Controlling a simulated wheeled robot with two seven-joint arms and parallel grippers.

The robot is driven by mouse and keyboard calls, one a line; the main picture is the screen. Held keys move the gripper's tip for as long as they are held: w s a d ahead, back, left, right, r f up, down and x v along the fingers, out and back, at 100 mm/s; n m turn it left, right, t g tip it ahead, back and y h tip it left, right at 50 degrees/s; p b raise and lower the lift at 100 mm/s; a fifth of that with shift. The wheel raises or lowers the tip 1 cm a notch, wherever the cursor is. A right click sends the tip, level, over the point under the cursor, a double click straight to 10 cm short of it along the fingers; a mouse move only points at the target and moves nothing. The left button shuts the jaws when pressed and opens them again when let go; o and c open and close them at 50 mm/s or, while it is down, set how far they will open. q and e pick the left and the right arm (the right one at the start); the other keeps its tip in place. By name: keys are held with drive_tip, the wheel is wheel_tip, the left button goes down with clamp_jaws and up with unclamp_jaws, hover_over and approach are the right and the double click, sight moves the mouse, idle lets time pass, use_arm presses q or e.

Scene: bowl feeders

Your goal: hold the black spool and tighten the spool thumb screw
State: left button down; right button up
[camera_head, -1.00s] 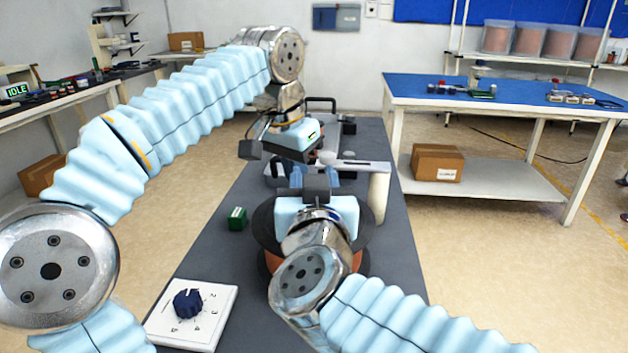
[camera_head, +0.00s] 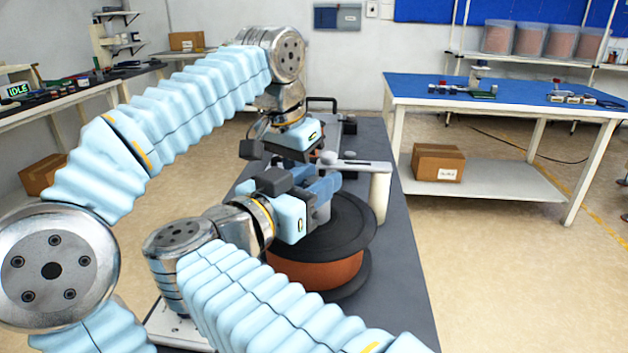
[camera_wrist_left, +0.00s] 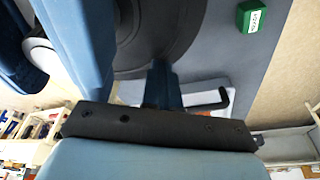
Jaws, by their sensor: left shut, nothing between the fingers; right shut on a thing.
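The black spool (camera_head: 350,222), wound with orange-brown wire (camera_head: 322,270), lies flat on the grey bench. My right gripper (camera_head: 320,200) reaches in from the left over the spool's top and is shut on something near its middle. The gripped part is hidden by the fingers, and I cannot make out the thumb screw. My left gripper (camera_wrist_left: 162,78) is shut and empty; its blue fingers show by the spool's dark flange (camera_wrist_left: 165,30) in the left wrist view. In the head view, its body hangs behind my right gripper, with the fingertips hard to tell apart.
A pale post (camera_head: 380,192) with a flat arm stands just behind the spool. A white panel (camera_head: 170,325) is mostly covered by my right arm. A green box (camera_wrist_left: 253,17) sits on the bench. A blue-topped table (camera_head: 520,95) stands at right.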

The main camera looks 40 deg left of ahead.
drive_tip(key=shift+d+r+h, duration=0.1)
drive_tip(key=shift+h, duration=0.2)
drive_tip(key=o, duration=0.8)
drive_tip(key=shift+c, duration=0.2)
drive_tip(key=shift+o, duration=0.8)
drive_tip(key=shift+y, duration=0.5)
drive_tip(key=n+y, duration=0.2)
drive_tip(key=y, duration=0.1)
drive_tip(key=n+g+y, duration=0.1)
drive_tip(key=n+y, duration=0.1)
drive_tip(key=y, duration=0.1)
drive_tip(key=shift+w+d, duration=0.1)
drive_tip(key=shift+d, duration=0.05)
drive_tip(key=n+g+y, duration=0.3)
drive_tip(key=y, duration=0.1)
drive_tip(key=n+g+y, duration=0.3)
drive_tip(key=y, duration=0.1)
drive_tip(key=shift+w+n, duration=0.1)
drive_tip(key=shift+n, duration=0.2)
drive_tip(key=v, duration=1.2)
drive_tip(key=shift+s+f, duration=0.2)
drive_tip(key=shift+s, duration=0.05)
